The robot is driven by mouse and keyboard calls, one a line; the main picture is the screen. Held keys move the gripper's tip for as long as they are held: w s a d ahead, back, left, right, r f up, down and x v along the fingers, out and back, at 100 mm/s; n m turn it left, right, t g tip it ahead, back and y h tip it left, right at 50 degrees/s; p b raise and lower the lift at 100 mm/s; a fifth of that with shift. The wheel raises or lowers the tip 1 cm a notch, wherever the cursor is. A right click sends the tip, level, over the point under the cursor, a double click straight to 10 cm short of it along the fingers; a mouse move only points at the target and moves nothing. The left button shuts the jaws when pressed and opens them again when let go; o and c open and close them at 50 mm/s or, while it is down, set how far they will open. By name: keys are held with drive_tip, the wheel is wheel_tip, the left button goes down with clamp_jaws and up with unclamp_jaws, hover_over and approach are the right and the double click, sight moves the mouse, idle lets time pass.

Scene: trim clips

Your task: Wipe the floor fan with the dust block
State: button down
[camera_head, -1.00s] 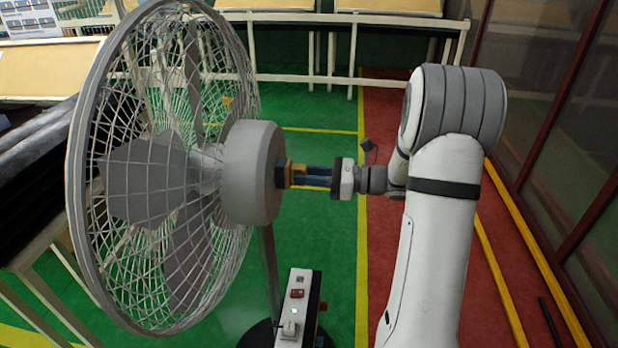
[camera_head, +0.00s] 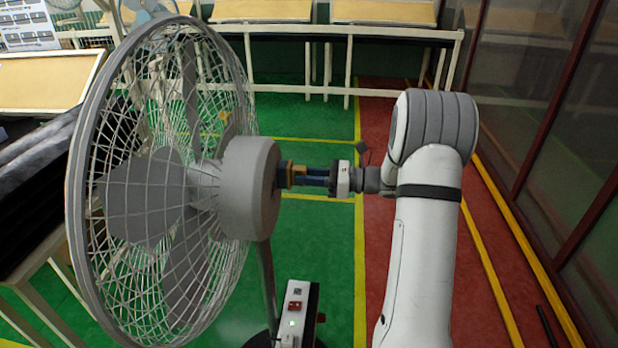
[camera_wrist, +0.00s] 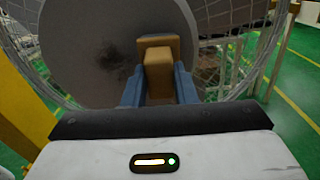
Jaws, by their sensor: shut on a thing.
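The floor fan (camera_head: 250,185) is large and grey, with a wire cage on the left and a round motor housing facing my arm. In the wrist view the housing's flat back (camera_wrist: 90,60) fills the upper middle and carries a dark smudge (camera_wrist: 112,62). My gripper (camera_head: 300,175) has blue fingers and is shut on the tan dust block (camera_wrist: 158,62). The block is at the back of the housing, just right of the smudge in the wrist view. It looks to be against the housing, but firm contact is hard to tell. The block's front face is hidden.
A white box with a red switch and green light (camera_head: 297,310) stands low by the fan's pole. A bench with dark items (camera_head: 40,170) is at the left. Tables (camera_head: 340,32) line the back.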

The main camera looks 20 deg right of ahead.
drive_tip(key=shift+s+a, duration=2.45)
drive_tip(key=shift+s, duration=3.55)
drive_tip(key=w+d+p, duration=0.2)
drive_tip(key=w+d, duration=0.3)
drive_tip(key=w, duration=0.7)
drive_tip(key=shift+p, duration=0.35)
drive_tip(key=shift+v, duration=2.9)
drive_tip(key=shift+d, duration=0.1)
drive_tip(key=shift+p+v, duration=0.3)
drive_tip(key=shift+v, duration=1.15)
